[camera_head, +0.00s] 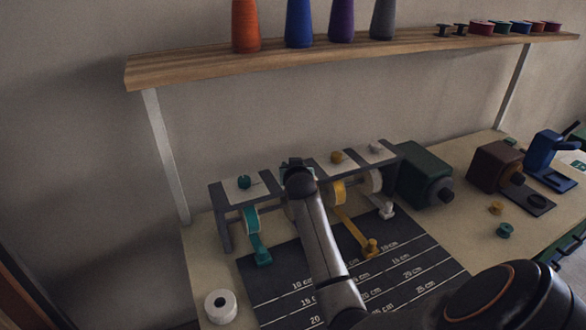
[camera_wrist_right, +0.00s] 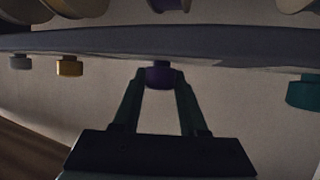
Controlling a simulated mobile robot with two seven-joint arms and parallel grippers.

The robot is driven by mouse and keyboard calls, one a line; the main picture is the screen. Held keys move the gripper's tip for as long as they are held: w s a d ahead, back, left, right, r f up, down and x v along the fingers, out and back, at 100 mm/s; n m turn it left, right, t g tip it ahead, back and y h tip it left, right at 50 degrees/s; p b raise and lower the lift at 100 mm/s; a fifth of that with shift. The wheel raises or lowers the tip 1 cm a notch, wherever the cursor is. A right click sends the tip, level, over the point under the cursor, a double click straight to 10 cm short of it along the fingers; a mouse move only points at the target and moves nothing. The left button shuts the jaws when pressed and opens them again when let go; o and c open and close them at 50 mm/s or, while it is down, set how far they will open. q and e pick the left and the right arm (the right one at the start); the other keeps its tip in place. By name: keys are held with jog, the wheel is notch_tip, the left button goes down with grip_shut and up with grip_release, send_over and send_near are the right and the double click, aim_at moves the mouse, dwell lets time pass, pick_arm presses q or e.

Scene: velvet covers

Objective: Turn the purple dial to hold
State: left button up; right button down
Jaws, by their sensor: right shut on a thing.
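The purple dial (camera_wrist_right: 163,76) shows in the right wrist view, between the two fingers of my right gripper (camera_wrist_right: 160,88), which is shut on it. In the head view my right arm reaches to the rack (camera_head: 216,198), and its end hides the purple dial there. The dial's setting and any hold mark cannot be read. A teal dial (camera_head: 244,182) stands left of my gripper on the rack. A yellow dial (camera_head: 337,157) and a pale dial (camera_head: 376,147) stand to its right. My left gripper is not in view.
Teal tape (camera_head: 252,222) and yellow tape (camera_head: 338,192) hang below the rack over a dark ruled mat (camera_head: 410,262). A white roll (camera_head: 220,306) lies at the left front. Green (camera_head: 424,175) and brown (camera_head: 494,166) machines stand at right. A wooden shelf (camera_head: 190,69) holds spools above.

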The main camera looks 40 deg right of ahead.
jog(key=m+g+h+b, duration=0.1)
jog(key=m+g+b, duration=0.1)
jog(key=b, duration=0.1)
jog(key=m+g+h+b, duration=0.2)
jog(key=b, duration=0.2)
jog(key=m+g+h+b, duration=0.1)
jog(key=m+g+b, duration=0.1)
jog(key=m+b, duration=0.1)
jog(key=shift+f+g+h, duration=0.3)
jog(key=shift+h, duration=0.1)
jog(key=shift+g+b, duration=0.3)
jog(key=shift+b, duration=0.2)
jog(key=shift+r+m+g+b, duration=0.15)
jog(key=shift+m+g+b, duration=0.15)
jog(key=shift+m+b, duration=0.15)
jog(key=shift+c, duration=2.3)
grip_release()
jog(key=shift+r, duration=0.1)
jog(key=shift+h, duration=0.3)
